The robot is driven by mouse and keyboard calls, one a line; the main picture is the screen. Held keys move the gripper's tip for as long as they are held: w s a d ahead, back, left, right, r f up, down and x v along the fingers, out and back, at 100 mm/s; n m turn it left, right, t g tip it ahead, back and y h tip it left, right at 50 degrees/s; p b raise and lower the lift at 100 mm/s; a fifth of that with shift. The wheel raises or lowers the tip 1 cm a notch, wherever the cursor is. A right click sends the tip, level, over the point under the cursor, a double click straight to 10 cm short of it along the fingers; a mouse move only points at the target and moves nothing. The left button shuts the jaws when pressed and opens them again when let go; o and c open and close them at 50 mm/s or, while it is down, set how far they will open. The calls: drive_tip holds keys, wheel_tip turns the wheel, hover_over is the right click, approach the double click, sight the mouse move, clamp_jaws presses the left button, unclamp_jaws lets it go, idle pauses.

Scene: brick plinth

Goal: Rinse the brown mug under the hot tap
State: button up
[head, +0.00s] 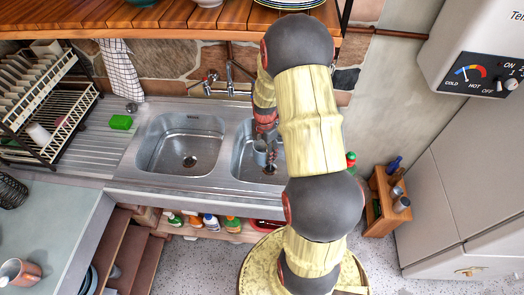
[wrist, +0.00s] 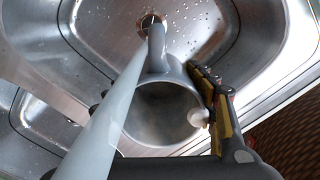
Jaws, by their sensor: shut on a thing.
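My gripper (wrist: 165,112) is shut on a grey mug (wrist: 165,105), low over the right sink basin; the mug also shows in the head view (head: 260,153). In the wrist view its mouth faces the camera and its handle points up the picture, towards the drain. A pale tube (wrist: 108,125), which looks like the tap spout, crosses in front of the mug's left side and hides the left finger. No water stream is clear. A brown mug (head: 20,272) lies on the left counter, apart from my gripper. The taps (head: 212,80) stand behind the sink, one red-marked.
The left basin (head: 182,145) is empty. A green sponge (head: 121,122) lies on the drainboard. A dish rack (head: 45,100) stands at the left. A wooden shelf (head: 150,18) overhangs the sink. A heater (head: 485,60) hangs at the right.

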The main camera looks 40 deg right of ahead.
idle(0.4)
drive_tip(key=shift+w, duration=0.55)
drive_tip(key=s+a, duration=0.1)
drive_tip(key=a, duration=0.7)
drive_tip(key=shift+s+p, duration=0.2)
drive_tip(key=shift+p, duration=0.1)
idle(1.4)
drive_tip(key=a+r+p, duration=0.3)
drive_tip(key=a+r, duration=0.1)
drive_tip(key=a, duration=0.1)
drive_tip(key=shift+s, duration=0.4)
